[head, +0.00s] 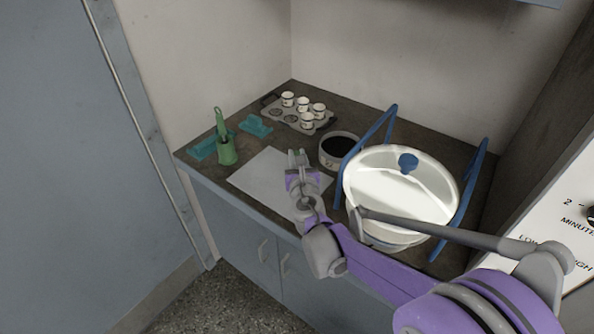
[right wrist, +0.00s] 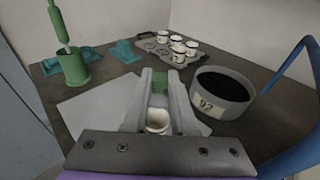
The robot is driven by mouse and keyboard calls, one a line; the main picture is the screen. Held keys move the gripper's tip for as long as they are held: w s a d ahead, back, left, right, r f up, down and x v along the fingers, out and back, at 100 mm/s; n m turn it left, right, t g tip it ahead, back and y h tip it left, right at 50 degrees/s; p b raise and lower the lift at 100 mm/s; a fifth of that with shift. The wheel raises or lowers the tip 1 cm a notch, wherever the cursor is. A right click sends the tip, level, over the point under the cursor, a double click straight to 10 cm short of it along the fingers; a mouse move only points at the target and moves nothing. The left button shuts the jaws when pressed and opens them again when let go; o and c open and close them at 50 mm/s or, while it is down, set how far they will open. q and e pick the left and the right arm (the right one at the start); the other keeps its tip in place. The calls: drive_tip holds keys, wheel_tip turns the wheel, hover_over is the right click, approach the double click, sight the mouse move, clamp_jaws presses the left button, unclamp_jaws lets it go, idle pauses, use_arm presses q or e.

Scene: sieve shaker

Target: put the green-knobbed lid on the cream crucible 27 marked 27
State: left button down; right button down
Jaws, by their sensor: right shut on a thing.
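My right gripper (head: 297,155) is over the white sheet, its fingers pointing to the back of the counter. In the right wrist view it is shut on a green piece, which looks like the knob of the green-knobbed lid (right wrist: 166,92). My left gripper is not in view.
A dark-filled grey dish (head: 337,163) stands right of the gripper. A large white lidded pot (head: 385,220) between blue rails (head: 462,200) is further right. A green holder (head: 227,152) and teal blocks (head: 256,126) stand left. The white sheet (head: 260,175) has bare room.

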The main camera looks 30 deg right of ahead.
drive_tip(key=shift+f+b, duration=0.45)
drive_tip(key=shift+f, duration=1.6)
drive_tip(key=shift+f, duration=0.1)
drive_tip(key=shift+f+b, duration=0.35)
drive_tip(key=shift+f, duration=0.05)
drive_tip(key=c, duration=0.7)
unclamp_jaws()
